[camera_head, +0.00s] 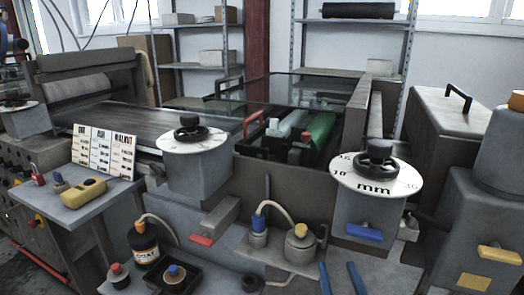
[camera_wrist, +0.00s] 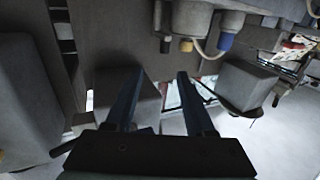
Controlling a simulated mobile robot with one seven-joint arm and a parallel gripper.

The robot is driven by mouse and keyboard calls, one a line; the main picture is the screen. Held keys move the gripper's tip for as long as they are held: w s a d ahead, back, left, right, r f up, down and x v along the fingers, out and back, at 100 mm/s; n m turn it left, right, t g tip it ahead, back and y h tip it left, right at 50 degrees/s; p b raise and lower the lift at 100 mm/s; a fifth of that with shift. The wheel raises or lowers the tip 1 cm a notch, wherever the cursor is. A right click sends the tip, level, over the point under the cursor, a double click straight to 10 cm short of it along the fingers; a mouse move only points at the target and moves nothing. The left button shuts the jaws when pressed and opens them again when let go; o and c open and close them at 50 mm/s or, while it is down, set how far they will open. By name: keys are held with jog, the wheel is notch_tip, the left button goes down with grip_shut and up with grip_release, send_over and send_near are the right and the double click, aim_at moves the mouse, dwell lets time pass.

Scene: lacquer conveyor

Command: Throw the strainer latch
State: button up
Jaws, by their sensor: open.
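My gripper (camera_head: 338,264) shows at the bottom of the head view as two dark blue fingers, apart, with nothing between them. In the wrist view the open fingers (camera_wrist: 160,74) point at grey machine housing. No part is plainly marked as the strainer latch. Coloured levers show: a red one (camera_head: 201,240) low in the middle, a blue one (camera_head: 365,233) under the right dial, and a yellow one (camera_head: 499,255) at far right. A grey pot with a yellow knob (camera_head: 300,243) and a blue-capped bottle (camera_head: 258,230) stand left of my gripper.
Two dials with black handwheels (camera_head: 189,131) (camera_head: 375,160) top grey posts. A jar (camera_head: 143,243) and a black tray (camera_head: 172,277) stand at front left. A side table (camera_head: 75,203) holds a yellow device and a card. Hoses arch over the front ledge.

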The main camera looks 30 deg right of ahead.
jog(key=w+a+r+n+t+y+p, duration=0.1)
jog(key=a+r, duration=0.3)
jog(key=r, duration=0.4)
jog(key=w+a+r+t+y+p, duration=0.1)
jog(key=w+a+r+t+p, duration=0.1)
jog(key=r, duration=0.6)
jog(key=w+a+r+n+t+y+p, duration=0.1)
jog(key=w+a+r+p, duration=0.2)
jog(key=a+r, duration=0.3)
notch_tip(320, 180, up, 2)
jog(key=shift+w+a+r+n+p, duration=0.1)
jog(key=shift+w+a+n+p, duration=0.2)
jog(key=shift+p, duration=0.35)
